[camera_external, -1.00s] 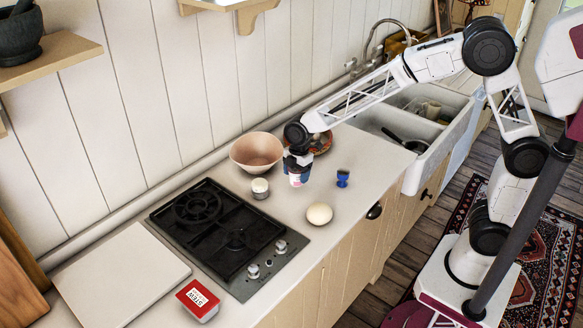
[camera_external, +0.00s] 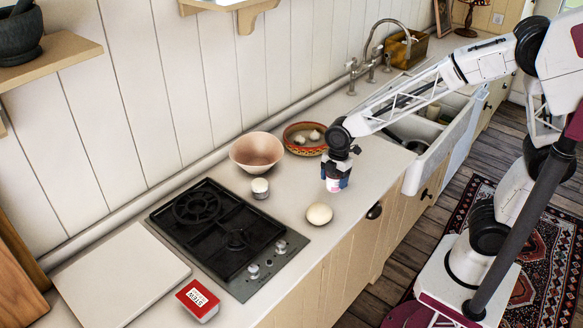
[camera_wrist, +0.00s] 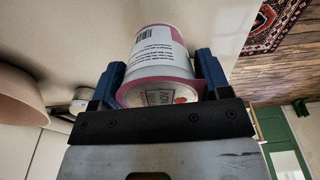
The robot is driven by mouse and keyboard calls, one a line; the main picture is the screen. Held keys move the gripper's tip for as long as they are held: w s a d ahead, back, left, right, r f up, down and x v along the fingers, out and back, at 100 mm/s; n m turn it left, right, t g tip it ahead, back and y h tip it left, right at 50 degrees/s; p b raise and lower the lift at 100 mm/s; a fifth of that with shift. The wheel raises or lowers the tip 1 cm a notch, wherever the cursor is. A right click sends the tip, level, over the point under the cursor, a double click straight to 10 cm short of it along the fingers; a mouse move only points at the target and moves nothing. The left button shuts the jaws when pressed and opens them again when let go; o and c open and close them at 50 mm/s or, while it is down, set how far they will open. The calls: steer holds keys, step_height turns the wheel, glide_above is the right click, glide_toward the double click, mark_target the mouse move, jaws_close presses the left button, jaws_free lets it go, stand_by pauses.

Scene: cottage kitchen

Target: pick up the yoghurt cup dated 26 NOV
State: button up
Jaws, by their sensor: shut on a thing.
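My gripper (camera_external: 337,180) is shut on a small white yoghurt cup (camera_external: 333,186) with pink trim, near the front edge of the counter. In the wrist view the cup (camera_wrist: 158,58) sits between the blue fingers of my gripper (camera_wrist: 160,82), with a barcode and small print on its side. Its pink-rimmed lid faces the camera. The lid shows dark print that looks like NOV, but the day is not readable and part of the lid is hidden by my gripper. I cannot tell how far the cup is above the counter.
A small white-topped pot (camera_external: 260,188), a pinkish bowl (camera_external: 257,152) and a patterned dish (camera_external: 304,136) stand farther left and back. The hob (camera_external: 228,236) is left; the sink (camera_external: 441,140) is right.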

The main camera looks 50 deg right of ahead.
steer(key=shift+s+d, duration=0.2)
steer(key=shift+s, duration=0.35)
